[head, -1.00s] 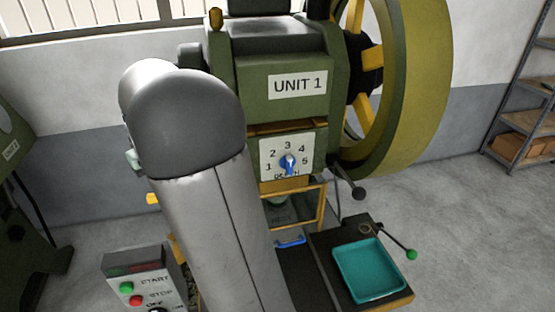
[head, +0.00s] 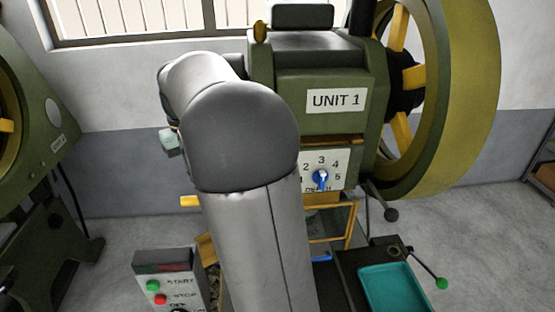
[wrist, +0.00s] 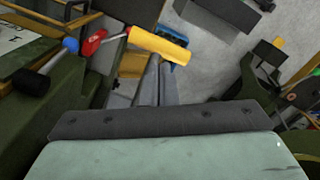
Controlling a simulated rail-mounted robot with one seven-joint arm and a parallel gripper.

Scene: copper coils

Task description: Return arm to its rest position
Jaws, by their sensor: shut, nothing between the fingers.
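My arm (head: 245,200) rises through the middle of the head view, in front of the green press, and bends at a dark grey elbow. A small pale green part of my gripper (head: 168,140) shows left of the elbow; the rest is hidden behind the arm. In the wrist view the pale body and dark edge of my gripper (wrist: 165,122) fill the bottom. It is shut and empty, with nothing touching it that I can see.
The UNIT 1 press (head: 315,95) carries a blue-knobbed dial (head: 320,178) and a large wheel (head: 455,100). A START/STOP box (head: 165,275) stands lower left, a teal tray (head: 393,288) lower right. A yellow-handled tool (wrist: 160,45) shows in the wrist view.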

